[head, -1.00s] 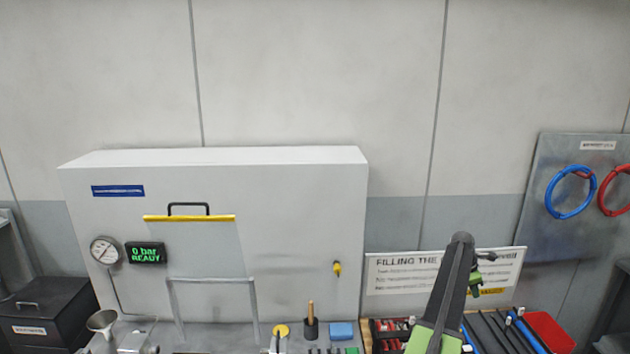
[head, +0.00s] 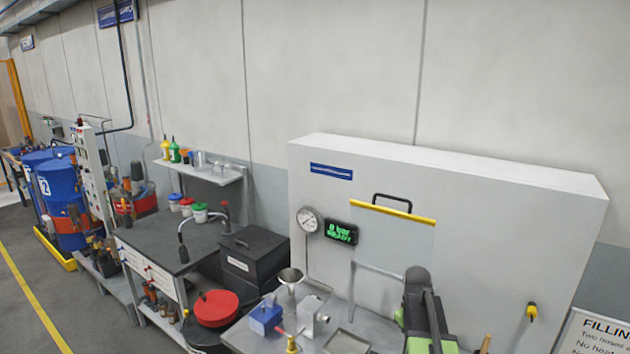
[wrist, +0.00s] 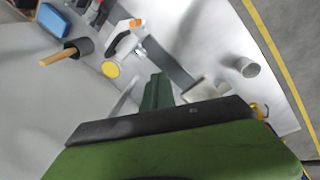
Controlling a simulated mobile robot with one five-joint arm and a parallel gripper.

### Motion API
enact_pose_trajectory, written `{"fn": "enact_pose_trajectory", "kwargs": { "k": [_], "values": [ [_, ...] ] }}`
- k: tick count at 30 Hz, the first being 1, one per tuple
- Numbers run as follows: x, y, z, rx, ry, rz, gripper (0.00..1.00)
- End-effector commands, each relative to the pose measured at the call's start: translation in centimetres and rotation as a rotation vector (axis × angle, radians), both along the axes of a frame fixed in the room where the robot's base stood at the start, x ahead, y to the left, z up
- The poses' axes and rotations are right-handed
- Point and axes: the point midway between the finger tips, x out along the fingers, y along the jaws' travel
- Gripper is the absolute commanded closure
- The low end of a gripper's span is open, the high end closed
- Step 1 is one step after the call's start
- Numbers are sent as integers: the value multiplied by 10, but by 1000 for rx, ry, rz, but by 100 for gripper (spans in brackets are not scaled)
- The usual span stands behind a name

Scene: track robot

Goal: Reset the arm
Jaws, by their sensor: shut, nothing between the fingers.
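My arm (head: 425,315) stands at the lower right of the head view, in front of the white cabinet. Its gripper end is hidden behind the arm there. In the wrist view my gripper (wrist: 158,84) shows as narrow green fingers, shut and empty, above the grey bench top. It appears apart from the loose items around it. Those items include a dark cup with a wooden handle (wrist: 66,52), a yellow disc (wrist: 110,69) and a blue block (wrist: 53,19).
The white cabinet (head: 480,205) has a gauge (head: 308,220), a green-lit display (head: 341,232) and a yellow-edged guard (head: 392,210). A funnel (head: 290,276) and blue box (head: 266,316) stand on the bench. A dark box (head: 253,258) and red-lidded container (head: 216,308) are left. Open floor (head: 75,300) lies far left.

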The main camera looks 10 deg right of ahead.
Motion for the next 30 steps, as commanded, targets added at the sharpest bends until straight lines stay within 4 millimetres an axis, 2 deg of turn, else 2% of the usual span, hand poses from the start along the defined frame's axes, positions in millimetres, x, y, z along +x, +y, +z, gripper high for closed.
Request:
{"fn": "enact_pose_trajectory", "kwargs": {
  "k": [1, 3, 6, 12, 14, 15, 24, 27, 30],
  "values": [
    [-3, 46, -1, 21, -6, -11, 100],
    [-5, 96, -1, 51, -10, -46, 100],
    [-12, 156, -2, 86, -12, -87, 100],
    [-39, 251, -2, 141, 1, -159, 100],
    [-49, 277, -3, 156, 6, -179, 100],
    [-48, 273, -27, 154, 11, -187, 100],
    [-61, 277, -114, 149, 54, -188, 100],
    [-65, 277, -135, 148, 66, -188, 100],
    [-68, 276, -142, 147, 74, -189, 100]
  ]
}}
